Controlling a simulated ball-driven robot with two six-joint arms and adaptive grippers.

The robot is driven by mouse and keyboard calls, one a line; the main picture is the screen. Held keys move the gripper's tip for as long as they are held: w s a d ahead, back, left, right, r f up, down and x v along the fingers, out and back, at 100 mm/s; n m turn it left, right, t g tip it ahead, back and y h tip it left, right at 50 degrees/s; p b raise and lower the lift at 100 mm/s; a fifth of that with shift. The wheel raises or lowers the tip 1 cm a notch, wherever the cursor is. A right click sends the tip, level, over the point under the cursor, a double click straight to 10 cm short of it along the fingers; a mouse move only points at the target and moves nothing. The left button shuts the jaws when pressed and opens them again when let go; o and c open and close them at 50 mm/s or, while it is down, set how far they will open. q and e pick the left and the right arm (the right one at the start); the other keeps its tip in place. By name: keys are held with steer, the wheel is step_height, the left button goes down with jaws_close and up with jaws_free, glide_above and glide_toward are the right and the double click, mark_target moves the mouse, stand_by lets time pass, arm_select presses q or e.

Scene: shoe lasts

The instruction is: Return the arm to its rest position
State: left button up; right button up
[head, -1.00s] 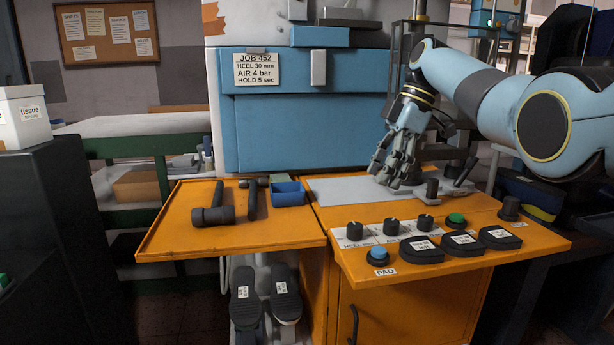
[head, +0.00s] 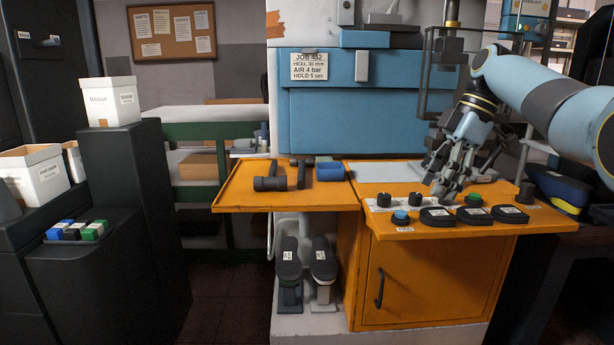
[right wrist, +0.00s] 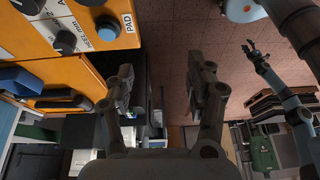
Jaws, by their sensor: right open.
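My right gripper (head: 447,195) is open and empty. In the head view it hangs in front of the orange machine's control panel (head: 420,232), by the knobs and the green button; I cannot tell whether it touches anything. In the right wrist view its fingers (right wrist: 165,88) are spread wide with nothing between them.
Hammers (head: 270,183) and a blue bin (head: 330,172) sit on the orange side tray (head: 232,196). Black pads (head: 437,216) line the panel's front. Two pedals (head: 290,262) stand below. Open floor (head: 225,310) lies between.

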steer(key=s+f+m+g, duration=0.1)
steer(key=s+f+g, duration=0.1)
steer(key=s+f, duration=0.85)
steer(key=s+f+m+g, duration=0.1)
steer(key=s+f, duration=0.6)
steer(key=f, duration=0.6)
steer(key=s+f+m+g, duration=0.1)
steer(key=s+f+g, duration=0.1)
steer(key=s+f, duration=0.85)
steer(key=s+d+f+m+t+h, duration=0.15)
steer(key=s+f+m, duration=0.25)
steer(key=s+f, duration=0.7)
steer(key=s+d+f+m+h, duration=0.25)
steer(key=s+f, duration=0.25)
steer(key=s, duration=1.2)
steer(key=s+d+f+m+t+h, duration=0.15)
steer(key=s+f+m, duration=0.25)
steer(key=s+f, duration=0.7)
arm_select(q)
steer(key=shift+s, duration=0.15)
arm_select(e)
steer(key=w+m+t, duration=0.1)
steer(key=w+r+m+t, duration=0.1)
steer(key=w+m, duration=0.1)
steer(key=w+d+r+m+t, duration=0.1)
steer(key=shift+w+d+r+m, duration=0.1)
steer(key=shift+w+r+m, duration=0.05)
steer(key=shift+r+m, duration=0.1)
